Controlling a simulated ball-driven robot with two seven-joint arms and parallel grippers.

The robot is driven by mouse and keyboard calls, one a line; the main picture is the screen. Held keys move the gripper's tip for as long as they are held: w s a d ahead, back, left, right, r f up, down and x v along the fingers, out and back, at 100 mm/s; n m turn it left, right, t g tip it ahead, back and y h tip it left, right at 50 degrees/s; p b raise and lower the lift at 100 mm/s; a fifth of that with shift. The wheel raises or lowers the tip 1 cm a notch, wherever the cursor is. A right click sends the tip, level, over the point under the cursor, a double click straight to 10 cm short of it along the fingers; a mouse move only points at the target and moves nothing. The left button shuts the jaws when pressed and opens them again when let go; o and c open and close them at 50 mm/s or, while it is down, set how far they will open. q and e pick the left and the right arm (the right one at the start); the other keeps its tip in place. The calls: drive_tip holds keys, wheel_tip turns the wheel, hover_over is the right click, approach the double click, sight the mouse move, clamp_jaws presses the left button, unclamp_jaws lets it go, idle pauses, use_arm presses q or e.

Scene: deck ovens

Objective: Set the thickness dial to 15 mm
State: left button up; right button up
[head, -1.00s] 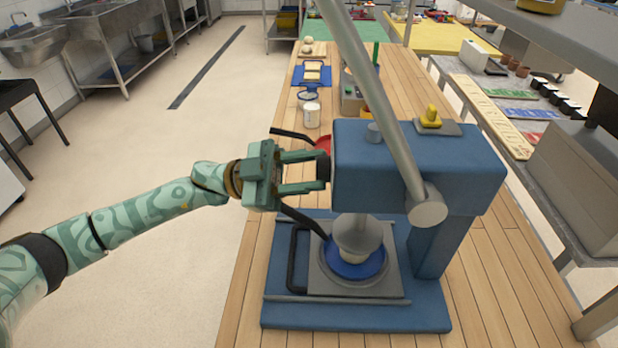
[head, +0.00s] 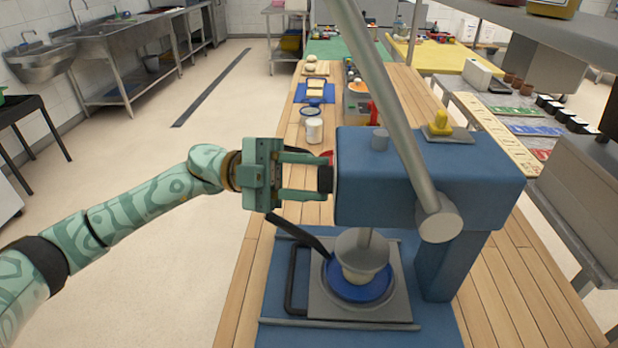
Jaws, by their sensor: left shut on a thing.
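The blue press (head: 430,180) stands on the wooden table, with a long grey lever (head: 385,100) slanting up across the view. The thickness dial (head: 325,179) is a dark knob on the left face of the press head, mostly hidden by the gripper. My left gripper (head: 312,178) reaches it from the left, its two fingers shut on the dial. I cannot read any scale or the dial's setting. My right gripper is not in view.
Below the head, a pan with a dark handle (head: 300,234) and blue disc (head: 358,284) sits on a grey plate (head: 392,308). A white jar (head: 314,131) stands behind the press. Open floor lies left of the table.

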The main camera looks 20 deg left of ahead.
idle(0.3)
use_arm(q)
drive_tip(key=o, duration=1)
drive_tip(key=shift+a, duration=0.1)
drive_tip(key=b+v, duration=0.2)
drive_tip(key=v, duration=1.4)
drive_tip(key=shift+a+b, duration=0.1)
drive_tip(key=shift+b, duration=0.25)
